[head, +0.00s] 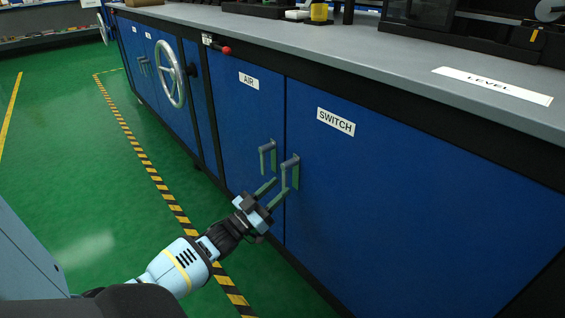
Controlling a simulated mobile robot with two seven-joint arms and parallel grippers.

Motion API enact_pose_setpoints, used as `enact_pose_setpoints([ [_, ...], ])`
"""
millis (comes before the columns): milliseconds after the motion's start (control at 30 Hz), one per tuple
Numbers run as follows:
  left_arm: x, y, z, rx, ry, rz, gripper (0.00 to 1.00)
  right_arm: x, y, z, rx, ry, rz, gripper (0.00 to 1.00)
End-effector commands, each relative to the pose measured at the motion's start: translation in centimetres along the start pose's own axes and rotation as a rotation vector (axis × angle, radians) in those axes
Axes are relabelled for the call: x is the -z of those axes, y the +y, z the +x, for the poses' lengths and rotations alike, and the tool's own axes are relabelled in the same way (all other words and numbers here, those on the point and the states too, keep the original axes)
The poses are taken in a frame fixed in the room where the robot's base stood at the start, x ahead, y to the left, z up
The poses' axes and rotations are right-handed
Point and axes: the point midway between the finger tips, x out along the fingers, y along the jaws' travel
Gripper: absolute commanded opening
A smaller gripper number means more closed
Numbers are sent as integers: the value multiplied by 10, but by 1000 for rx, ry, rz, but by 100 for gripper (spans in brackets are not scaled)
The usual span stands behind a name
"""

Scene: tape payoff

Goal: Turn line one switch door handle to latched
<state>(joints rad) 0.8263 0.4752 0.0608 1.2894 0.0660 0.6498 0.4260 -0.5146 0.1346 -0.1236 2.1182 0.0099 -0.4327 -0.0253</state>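The blue switch door (400,205) carries a white SWITCH label (336,121). Its grey lever handle (284,174) is near the door's left edge, and its grip hangs downward. The door looks closed, flush with its neighbour. My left gripper (281,186) reaches up from the lower left, with its two fingers apart. Its fingertips are at the lower end of the switch handle, which appears to lie between them. I cannot tell whether they touch it. My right gripper is not in view.
The blue AIR door (251,125) with a similar handle (267,157) is close on the left. A handwheel (171,74) and a red knob (226,50) stick out further left. The grey worktop (400,55) overhangs the doors. Green floor (75,160) lies clear at left.

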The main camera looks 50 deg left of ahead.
Motion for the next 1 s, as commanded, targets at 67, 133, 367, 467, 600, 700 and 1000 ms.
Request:
enact_pose_setpoints([
  [67, 1, 0, -14, 1, -2, -1, 36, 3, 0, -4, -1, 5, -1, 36],
  [133, 1, 0, -24, 1, -2, -1, 36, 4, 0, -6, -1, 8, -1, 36],
  [367, 1, 0, -43, 1, 1, 0, 36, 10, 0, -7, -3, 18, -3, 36],
  [467, 0, 0, -44, 1, 1, 0, 36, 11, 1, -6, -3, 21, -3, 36],
  [600, 0, 0, -44, 1, 1, 0, 36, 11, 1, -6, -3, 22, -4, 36],
  [700, 0, 0, -44, 1, 1, 0, 36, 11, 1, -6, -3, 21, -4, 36],
  [1000, 1, 0, -44, 0, 1, 0, 36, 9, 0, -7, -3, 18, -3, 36],
])
